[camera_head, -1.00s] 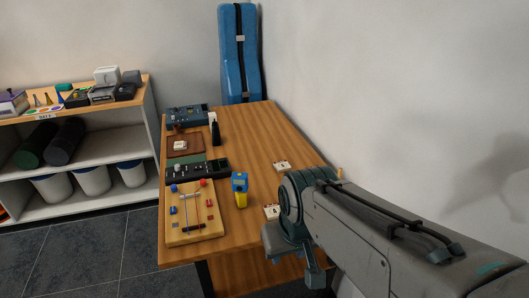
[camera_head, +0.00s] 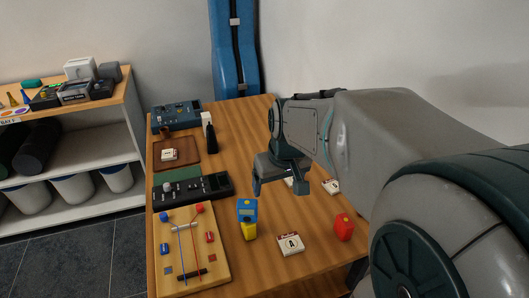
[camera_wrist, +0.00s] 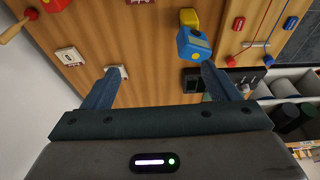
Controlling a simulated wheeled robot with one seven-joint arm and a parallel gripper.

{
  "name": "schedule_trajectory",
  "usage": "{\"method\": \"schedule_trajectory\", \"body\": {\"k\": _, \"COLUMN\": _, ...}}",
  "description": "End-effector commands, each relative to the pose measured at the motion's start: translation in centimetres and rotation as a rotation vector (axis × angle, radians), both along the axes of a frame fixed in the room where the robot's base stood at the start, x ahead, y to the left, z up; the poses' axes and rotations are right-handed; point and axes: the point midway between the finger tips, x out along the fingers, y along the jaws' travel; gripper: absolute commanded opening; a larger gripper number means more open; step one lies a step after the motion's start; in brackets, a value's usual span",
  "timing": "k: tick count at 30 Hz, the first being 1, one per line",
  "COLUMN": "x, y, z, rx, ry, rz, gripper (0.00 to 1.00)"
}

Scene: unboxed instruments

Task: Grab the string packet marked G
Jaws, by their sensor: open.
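Several small white packets with red edging lie on the table. One at the front (camera_head: 291,244) bears a dark letter that looks like A. Another lies at the right (camera_head: 331,187), and one is partly hidden behind my gripper (camera_head: 281,189). I cannot make out a G on any. In the wrist view my gripper (camera_wrist: 159,72) is open and empty above the table. One packet (camera_wrist: 118,71) shows beside the left fingertip, partly covered by it, and another (camera_wrist: 69,56) lies further left.
A blue and yellow block-shaped device (camera_head: 247,215) stands near the front packet, with a red block (camera_head: 344,226) to the right. A wooden board with strings (camera_head: 188,250), a black pedal unit (camera_head: 192,187) and a blue box (camera_head: 176,116) line the left side. The wall bounds the right.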

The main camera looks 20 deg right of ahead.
Motion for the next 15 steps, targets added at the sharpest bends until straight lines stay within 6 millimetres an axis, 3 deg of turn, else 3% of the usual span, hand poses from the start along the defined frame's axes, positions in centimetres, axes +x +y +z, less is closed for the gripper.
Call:
{"method": "schedule_trajectory", "body": {"k": 1, "x": 2.3, "y": -1.4, "z": -1.3, "rx": 0.003, "ry": -0.002, "rz": -0.001, "gripper": 0.82}}
{"method": "schedule_trajectory", "body": {"k": 6, "x": 8.9, "y": -6.0, "z": -3.8, "rx": 0.010, "ry": -0.033, "rz": 0.022, "gripper": 0.82}}
{"method": "schedule_trajectory", "body": {"k": 10, "x": 12.8, "y": -9.8, "z": -6.0, "rx": 0.017, "ry": -0.061, "rz": 0.034, "gripper": 0.82}}
{"method": "schedule_trajectory", "body": {"k": 15, "x": 15.8, "y": -13.4, "z": -8.0, "rx": 0.023, "ry": -0.090, "rz": 0.041, "gripper": 0.82}}
